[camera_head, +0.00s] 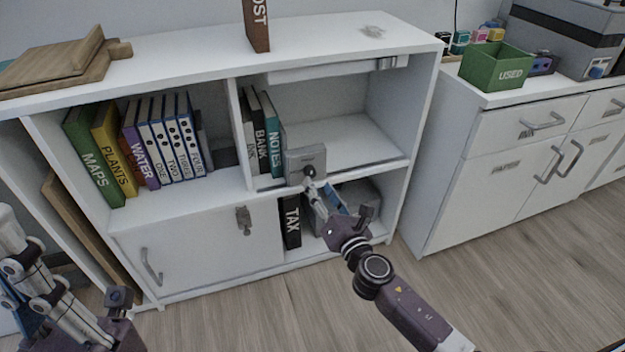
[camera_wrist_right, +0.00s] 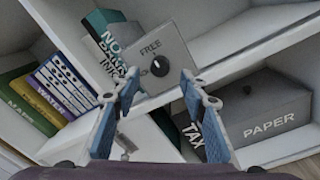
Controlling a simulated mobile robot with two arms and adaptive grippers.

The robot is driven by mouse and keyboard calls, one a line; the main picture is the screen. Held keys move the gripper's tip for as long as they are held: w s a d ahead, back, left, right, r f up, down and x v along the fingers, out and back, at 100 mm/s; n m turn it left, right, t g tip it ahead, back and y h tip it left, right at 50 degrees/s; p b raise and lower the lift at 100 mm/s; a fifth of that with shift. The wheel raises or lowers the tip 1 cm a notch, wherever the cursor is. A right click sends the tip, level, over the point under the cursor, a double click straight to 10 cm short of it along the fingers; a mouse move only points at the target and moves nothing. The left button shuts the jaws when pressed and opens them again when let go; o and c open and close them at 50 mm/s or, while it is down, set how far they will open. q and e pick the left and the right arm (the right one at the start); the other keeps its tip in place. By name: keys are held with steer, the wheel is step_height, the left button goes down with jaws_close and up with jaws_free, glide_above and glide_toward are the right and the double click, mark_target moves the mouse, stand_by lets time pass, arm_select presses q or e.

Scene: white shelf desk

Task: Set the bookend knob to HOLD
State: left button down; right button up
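The bookend (camera_head: 305,161) is a grey plate on the middle shelf, to the right of the upright books. Its round dark knob (camera_wrist_right: 159,67) shows in the right wrist view, below the label FREE; no HOLD label is legible. The knob's light mark points up, roughly toward FREE. My right gripper (camera_wrist_right: 162,90) is open, its blue-padded fingers apart below and to either side of the knob, with nothing between them. In the head view, my right gripper (camera_head: 315,190) partly covers the bookend's lower edge. My left gripper (camera_head: 35,275) is at the lower left, partly cut off, away from the bookend.
The TAX binder (camera_head: 291,222) and PAPER box (camera_wrist_right: 268,118) are on the shelf below. The shelf right of the bookend is clear. A green USED bin (camera_head: 497,68) stands on the right cabinet.

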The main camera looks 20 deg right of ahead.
mark_target(311, 175)
steer(key=shift+w+a+f+b, duration=0.1)
steer(key=shift+w+b, duration=0.1)
steer(key=shift+w, duration=1.05)
steer(key=shift+w+a+b, duration=0.1)
steer(key=shift+w+b, duration=0.05)
steer(key=shift+w, duration=1.1)
jaws_close()
